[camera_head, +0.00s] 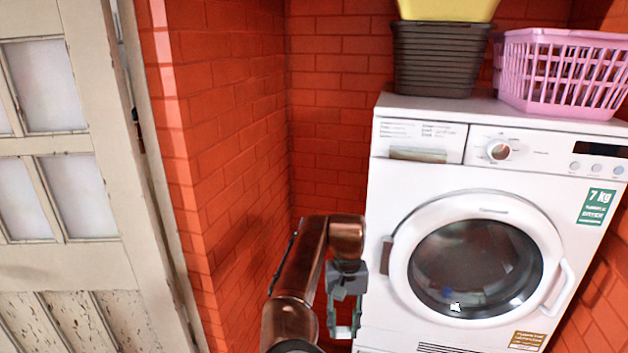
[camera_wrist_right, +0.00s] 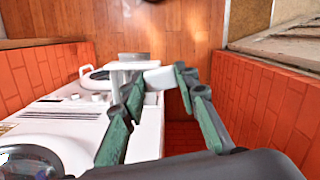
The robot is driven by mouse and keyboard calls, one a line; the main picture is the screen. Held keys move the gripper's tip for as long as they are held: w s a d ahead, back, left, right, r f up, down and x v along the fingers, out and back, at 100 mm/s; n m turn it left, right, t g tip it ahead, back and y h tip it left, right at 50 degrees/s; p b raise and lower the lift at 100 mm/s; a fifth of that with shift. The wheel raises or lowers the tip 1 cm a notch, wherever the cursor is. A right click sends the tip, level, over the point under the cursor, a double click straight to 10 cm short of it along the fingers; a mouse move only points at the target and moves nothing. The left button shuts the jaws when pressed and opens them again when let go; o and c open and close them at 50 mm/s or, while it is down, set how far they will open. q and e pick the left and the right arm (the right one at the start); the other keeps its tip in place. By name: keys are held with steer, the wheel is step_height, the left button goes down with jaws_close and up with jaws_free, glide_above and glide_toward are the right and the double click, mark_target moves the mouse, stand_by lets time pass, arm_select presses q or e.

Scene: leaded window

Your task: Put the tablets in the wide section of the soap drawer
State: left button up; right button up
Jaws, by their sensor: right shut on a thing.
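My left gripper is not in view.
The washing machine (camera_head: 390,210) has a closed round door (camera_head: 475,265). A dark basket (camera_head: 440,60) and a pink basket (camera_head: 565,75) stand on its top. Red brick walls (camera_head: 235,150) enclose the corner, with an old panelled door (camera_head: 85,260) at left.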

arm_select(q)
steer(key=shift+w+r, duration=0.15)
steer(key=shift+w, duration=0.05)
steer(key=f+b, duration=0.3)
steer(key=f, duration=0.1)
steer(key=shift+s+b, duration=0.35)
arm_select(e)
steer(key=w+d+f+m+t, duration=0.1)
steer(key=w+d+f+m, duration=0.3)
steer(key=f+m, duration=0.5)
steer(key=w+d+f+m+t, duration=0.1)
steer(key=w+d+f+m, duration=0.2)
steer(key=f+m, duration=0.6)
steer(key=w+d+f+m+t+y, duration=0.1)
steer(key=w+d+f+m, duration=0.3)
steer(key=f+m, duration=0.5)
steer(key=shift+w+d, duration=0.3)
steer(key=shift+d, duration=0.15)
steer(key=o, duration=1)
